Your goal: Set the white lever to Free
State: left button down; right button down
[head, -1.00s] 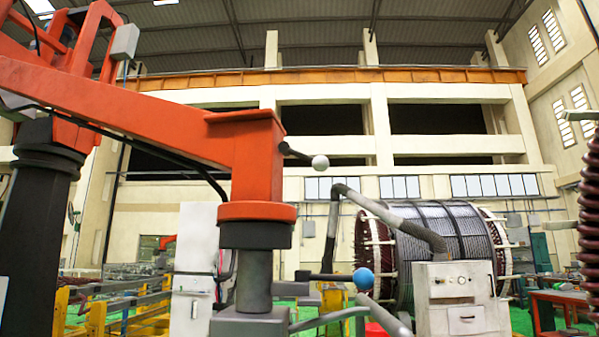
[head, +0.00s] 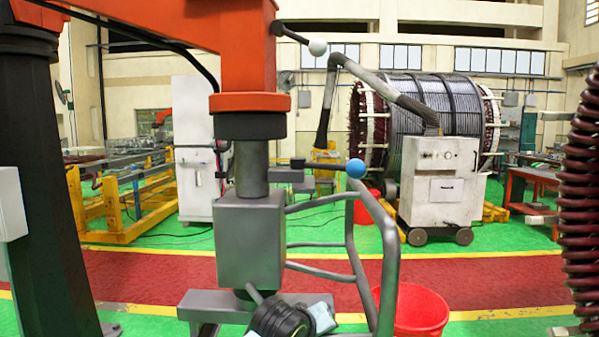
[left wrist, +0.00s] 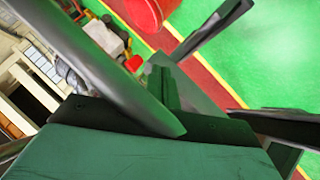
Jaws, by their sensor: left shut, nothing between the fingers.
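The white lever is a short dark arm with a white ball (head: 317,47) at its end, sticking out right and slightly down from the orange-red arm head (head: 245,50) in the head view. Below it a second lever with a blue ball (head: 356,168) sticks out level above the grey box. In the left wrist view my left gripper (left wrist: 163,84) has its fingers together and empty; a broad grey bar crosses close in front of it. Neither lever can be made out in that view. My left gripper cannot be made out in the head view, and my right gripper is not seen.
Grey bent handle bars (head: 385,255) rise right of the grey box (head: 250,240). A red bucket (head: 422,312) stands at the lower right. A white wheeled cabinet (head: 440,185) stands farther back. A red floor lane (head: 165,280) crosses the green floor.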

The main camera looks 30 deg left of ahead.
aim_at(299, 39)
pick_arm(q)
jog(key=w+a+r+n+t, duration=0.2)
jog(key=r+n, duration=0.1)
jog(key=r, duration=0.6)
jog(key=w+a+r+n+t+y, duration=0.1)
jog(key=a+r+n, duration=0.1)
jog(key=r, duration=0.8)
jog(key=w+a+r+n+t, duration=0.2)
jog(key=r+n, duration=0.1)
jog(key=r, duration=0.6)
jog(key=s+a+r+n+t, duration=0.1)
jog(key=s+r+n, duration=0.1)
jog(key=r, duration=0.6)
jog(key=s+a+r+n+t+y, duration=0.1)
jog(key=s+a+r+n, duration=0.1)
jog(key=r, duration=0.7)
jog(key=s+a+r+n+t+p, duration=0.1)
jog(key=s+r+n, duration=0.3)
jog(key=r, duration=0.4)
jog(key=shift+s+a+r+y, duration=0.15)
jog(key=shift+s+a+y, duration=0.15)
jog(key=shift+s, duration=0.4)
jog(key=shift+w, duration=0.1)
